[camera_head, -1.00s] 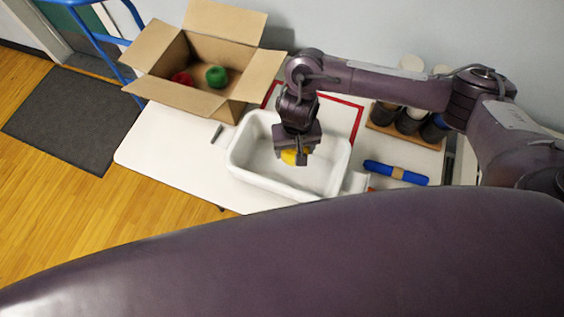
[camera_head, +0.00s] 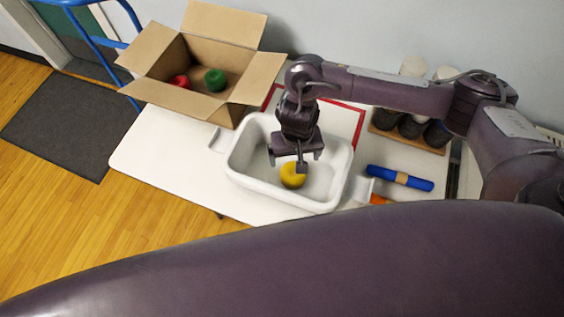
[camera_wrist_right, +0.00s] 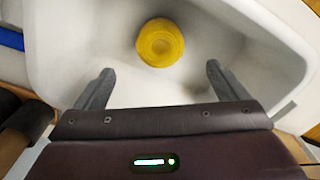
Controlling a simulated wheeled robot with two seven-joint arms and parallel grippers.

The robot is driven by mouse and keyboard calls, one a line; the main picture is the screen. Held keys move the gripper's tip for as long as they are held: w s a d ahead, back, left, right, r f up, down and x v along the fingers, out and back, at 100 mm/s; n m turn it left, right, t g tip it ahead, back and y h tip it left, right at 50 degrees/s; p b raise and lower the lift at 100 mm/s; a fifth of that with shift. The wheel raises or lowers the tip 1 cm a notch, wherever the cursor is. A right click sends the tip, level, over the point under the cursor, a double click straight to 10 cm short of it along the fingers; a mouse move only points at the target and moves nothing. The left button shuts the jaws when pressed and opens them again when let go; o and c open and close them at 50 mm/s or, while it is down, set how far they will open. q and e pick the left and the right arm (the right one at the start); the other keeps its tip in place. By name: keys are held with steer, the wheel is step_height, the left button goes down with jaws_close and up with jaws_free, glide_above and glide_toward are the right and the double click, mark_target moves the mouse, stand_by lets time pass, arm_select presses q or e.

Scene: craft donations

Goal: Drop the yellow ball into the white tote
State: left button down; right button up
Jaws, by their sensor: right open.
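The yellow ball (camera_head: 293,175) is inside the white tote (camera_head: 240,165), below my right gripper (camera_head: 297,158). In the right wrist view the yellow ball (camera_wrist_right: 160,42) lies on the floor of the white tote (camera_wrist_right: 262,62), beyond and between the two spread fingers. My right gripper (camera_wrist_right: 158,85) is open and apart from the ball. My left gripper does not show in the head view.
A cardboard box (camera_head: 165,92) with a red ball (camera_head: 180,81) and a green ball (camera_head: 215,80) stands at the back left. The white table (camera_head: 160,150) is clear at left.

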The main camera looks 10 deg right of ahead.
step_height(320, 180, up, 8)
steer(key=p, duration=0.2)
steer(key=shift+f, duration=0.15)
stand_by(0.5)
